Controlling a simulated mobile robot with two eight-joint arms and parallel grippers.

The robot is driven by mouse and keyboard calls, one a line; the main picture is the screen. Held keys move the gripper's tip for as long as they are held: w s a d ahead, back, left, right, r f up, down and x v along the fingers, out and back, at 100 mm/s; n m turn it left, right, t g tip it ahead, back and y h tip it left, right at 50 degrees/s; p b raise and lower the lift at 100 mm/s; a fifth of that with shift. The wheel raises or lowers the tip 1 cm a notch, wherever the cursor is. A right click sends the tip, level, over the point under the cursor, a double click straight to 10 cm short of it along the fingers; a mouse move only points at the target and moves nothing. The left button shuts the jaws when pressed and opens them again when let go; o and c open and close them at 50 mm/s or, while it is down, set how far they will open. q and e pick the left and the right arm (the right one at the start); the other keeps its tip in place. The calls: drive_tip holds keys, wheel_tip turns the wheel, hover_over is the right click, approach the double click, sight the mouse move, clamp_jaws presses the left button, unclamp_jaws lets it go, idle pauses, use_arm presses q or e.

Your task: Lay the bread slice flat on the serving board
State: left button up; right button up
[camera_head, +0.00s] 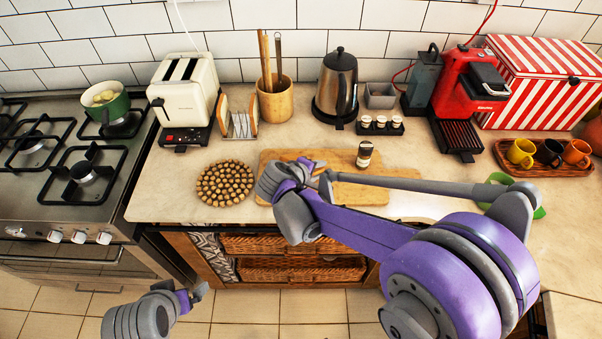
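Two bread slices stand upright in a wire toast rack (240,127) beside the toaster: a left slice (223,112) and a right slice (253,113). The wooden serving board (376,193) lies flat on the counter, partly hidden by my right arm. My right gripper (315,167) is over the left part of the board, its fingertips apart with nothing seen between them. It is to the right of and in front of the rack, clear of the bread. My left gripper (194,296) is low in front of the counter, fingertips apart and empty, far from the bread.
A small dark-topped jar (364,154) stands on the board's back part. The toaster (184,90), utensil holder (276,98) and kettle (336,85) stand behind. A mug tray (540,170) is at right.

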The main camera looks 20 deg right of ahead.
drive_tip(key=p+v, duration=0.2)
drive_tip(key=v, duration=0.4)
drive_tip(key=shift+s+a+r, duration=0.1)
drive_tip(key=shift+a+r, duration=0.15)
drive_tip(key=shift+r, duration=0.05)
use_arm(q)
drive_tip(key=shift+w+r+p, duration=0.15)
drive_tip(key=shift+w+r, duration=0.2)
drive_tip(key=shift+r, duration=0.55)
drive_tip(key=shift+w+r+p, duration=0.15)
drive_tip(key=shift+w+r, duration=0.2)
drive_tip(key=shift+r, duration=0.55)
use_arm(e)
drive_tip(key=shift+s+a+r, duration=0.3)
drive_tip(key=shift+s+a, duration=0.05)
drive_tip(key=shift+r, duration=0.1)
use_arm(q)
wheel_tip(320, 180, up, 6)
drive_tip(key=w+t+p, duration=0.1)
drive_tip(key=w+p, duration=0.1)
drive_tip(key=p, duration=0.1)
drive_tip(key=shift+w+f+p, duration=0.2)
drive_tip(key=shift+w+p, duration=0.1)
drive_tip(key=shift+w, duration=0.05)
use_arm(e)
wheel_tip(320, 180, up, 8)
drive_tip(key=s+a, duration=0.1)
drive_tip(key=shift+s+a, duration=0.35)
drive_tip(key=shift+s, duration=0.05)
